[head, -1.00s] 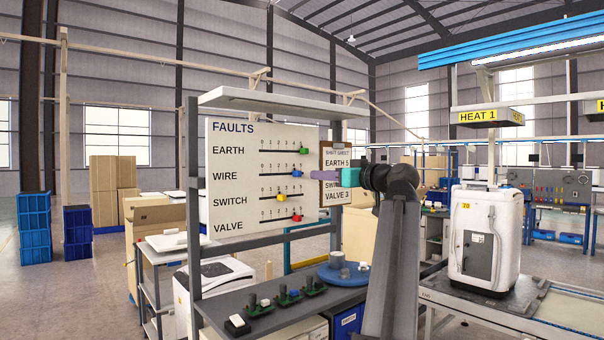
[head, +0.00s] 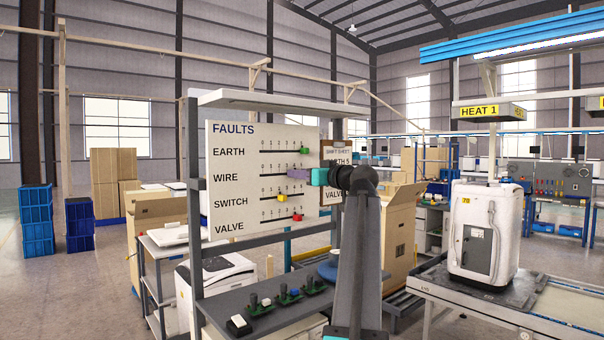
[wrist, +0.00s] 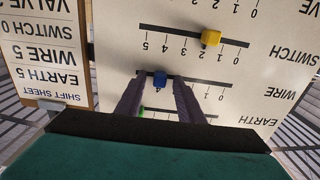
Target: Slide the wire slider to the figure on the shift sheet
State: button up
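The wire slider is a blue knob (wrist: 159,80) on the second slot of the white faults board (head: 232,140). In the upside-down wrist view it sits near the high-number end of its slot; its exact figure is hidden by the fingers. My gripper (wrist: 158,84) has its purple fingers one on each side of the knob, with small gaps showing, so it looks open around it. In the head view my gripper (head: 298,174) hides the knob. The shift sheet (wrist: 45,60) reads wire 5, earth 5 and switch 0; the valve line is partly cut off.
The green earth slider (head: 304,150) is just above my gripper. The yellow switch slider (wrist: 211,38) and red valve slider (head: 297,218) are on lower slots. A shelf (head: 270,312) with small parts stands below the board. A boxed machine (head: 485,230) stands at right.

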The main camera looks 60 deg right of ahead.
grip_shut()
jog(key=shift+d, duration=0.1)
jog(key=d+b, duration=0.1)
jog(key=s+d+b, duration=0.1)
jog(key=d, duration=0.1)
jog(key=shift+b, duration=0.35)
jog(key=shift+s, duration=0.1)
dwell(0.3)
grip_release()
jog(key=shift+d, duration=0.15)
